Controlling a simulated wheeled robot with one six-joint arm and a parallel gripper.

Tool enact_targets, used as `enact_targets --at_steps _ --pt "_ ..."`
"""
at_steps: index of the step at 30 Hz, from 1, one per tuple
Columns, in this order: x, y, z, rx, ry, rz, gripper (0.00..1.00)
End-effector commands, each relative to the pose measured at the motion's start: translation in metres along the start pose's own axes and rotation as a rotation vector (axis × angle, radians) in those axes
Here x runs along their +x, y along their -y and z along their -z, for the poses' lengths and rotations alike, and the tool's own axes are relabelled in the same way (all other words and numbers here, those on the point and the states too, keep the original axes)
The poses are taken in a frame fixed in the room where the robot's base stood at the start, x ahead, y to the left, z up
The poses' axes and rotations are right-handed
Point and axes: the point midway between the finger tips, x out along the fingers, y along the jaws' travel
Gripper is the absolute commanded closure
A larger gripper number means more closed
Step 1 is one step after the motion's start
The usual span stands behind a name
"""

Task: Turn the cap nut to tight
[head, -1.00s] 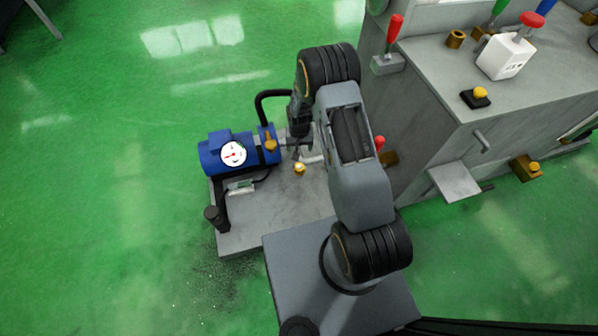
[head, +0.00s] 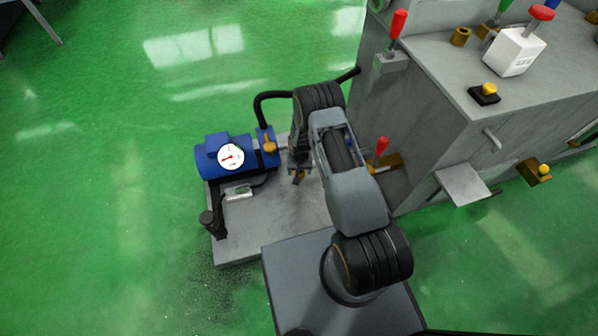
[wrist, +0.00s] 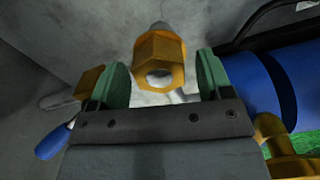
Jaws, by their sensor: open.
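The cap nut (wrist: 160,55) is a brass-coloured hexagonal nut with a pale round centre, at the top middle of the wrist view. A grey rod end shows just beyond it. My gripper (wrist: 162,78) is open, with one green finger pad on each side of the nut. A gap shows between the nut and each pad, and I cannot tell how deep the nut sits between them. In the head view my gripper (head: 298,176) points down over the grey base plate, and my arm hides much of this spot.
A blue motor (head: 215,158) with a white dial gauge (head: 231,157) stands left of my gripper on the base plate (head: 250,235). A black hose (head: 268,97) curves behind. The grey machine body (head: 425,125) and a red-handled lever (head: 381,148) are close on the right. Green floor lies open at left.

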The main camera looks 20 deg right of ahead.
Motion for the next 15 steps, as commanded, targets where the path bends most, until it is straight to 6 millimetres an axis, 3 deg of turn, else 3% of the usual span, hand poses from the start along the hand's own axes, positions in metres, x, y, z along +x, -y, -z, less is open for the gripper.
enact_targets --at_steps 11,15 --pt "0.0035 0.0 0.0005 0.0 -0.001 0.0 0.28" --pt "0.0035 0.0 0.0004 0.0 -0.001 0.0 0.4"
